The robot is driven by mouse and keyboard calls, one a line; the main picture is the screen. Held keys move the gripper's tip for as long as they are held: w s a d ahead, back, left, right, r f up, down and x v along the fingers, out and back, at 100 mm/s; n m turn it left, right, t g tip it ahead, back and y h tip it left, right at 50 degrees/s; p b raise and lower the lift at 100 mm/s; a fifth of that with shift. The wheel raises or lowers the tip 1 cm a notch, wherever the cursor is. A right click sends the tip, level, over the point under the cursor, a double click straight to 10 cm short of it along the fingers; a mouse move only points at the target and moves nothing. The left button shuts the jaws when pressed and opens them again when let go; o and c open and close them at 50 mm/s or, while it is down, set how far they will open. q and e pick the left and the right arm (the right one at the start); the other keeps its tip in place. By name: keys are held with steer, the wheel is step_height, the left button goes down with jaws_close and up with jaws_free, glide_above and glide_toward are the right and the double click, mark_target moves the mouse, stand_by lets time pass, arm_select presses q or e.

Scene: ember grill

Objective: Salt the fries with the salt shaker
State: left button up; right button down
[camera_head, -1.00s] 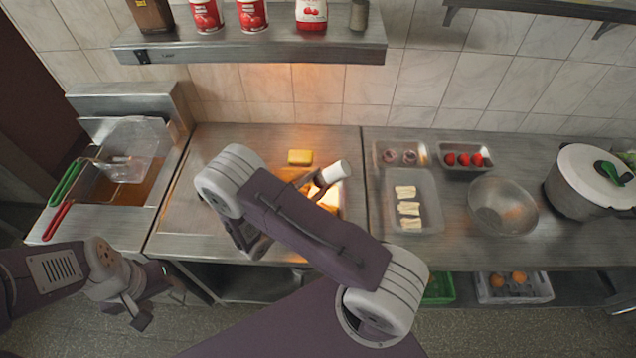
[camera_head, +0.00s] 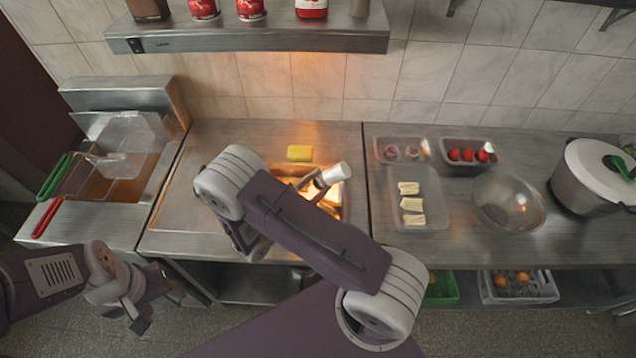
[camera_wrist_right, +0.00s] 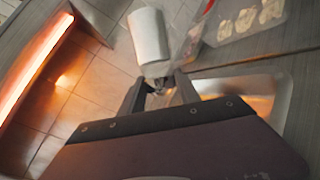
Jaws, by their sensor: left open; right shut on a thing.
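A white cylindrical salt shaker (camera_head: 337,173) is held tilted, almost on its side, by my right gripper (camera_head: 312,186), which is shut on it. In the right wrist view the shaker (camera_wrist_right: 149,36) stands out beyond the fingers (camera_wrist_right: 160,88). Below it is a metal tray (camera_head: 345,205) set in the counter, with the fries (camera_head: 329,201) lit warm inside. My right arm hides part of the tray and the fries. My left gripper (camera_head: 142,308) is open and empty, low at the left in front of the counter.
A yellow sponge-like block (camera_head: 300,153) lies behind the tray. The fryer (camera_head: 110,170) with red and green basket handles is at left. To the right are food containers (camera_head: 430,220), a bowl (camera_head: 508,204) and a lidded pot (camera_head: 590,180). A shelf (camera_head: 250,38) hangs above.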

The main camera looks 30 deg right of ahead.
mark_target(318, 178)
step_height(318, 178, up, 4)
steer(key=p, duration=0.2)
steer(key=shift+f+p, duration=0.1)
steer(key=shift+p, duration=0.25)
steer(key=shift+s+f, duration=0.1)
steer(key=shift+f, duration=0.1)
step_height(318, 178, down, 4)
steer(key=b, duration=0.4)
steer(key=shift+r, duration=0.2)
steer(key=shift+r+p, duration=0.3)
steer(key=shift+p, duration=0.05)
step_height(318, 178, up, 3)
steer(key=shift+r+p, duration=0.1)
steer(key=shift+p, duration=1.15)
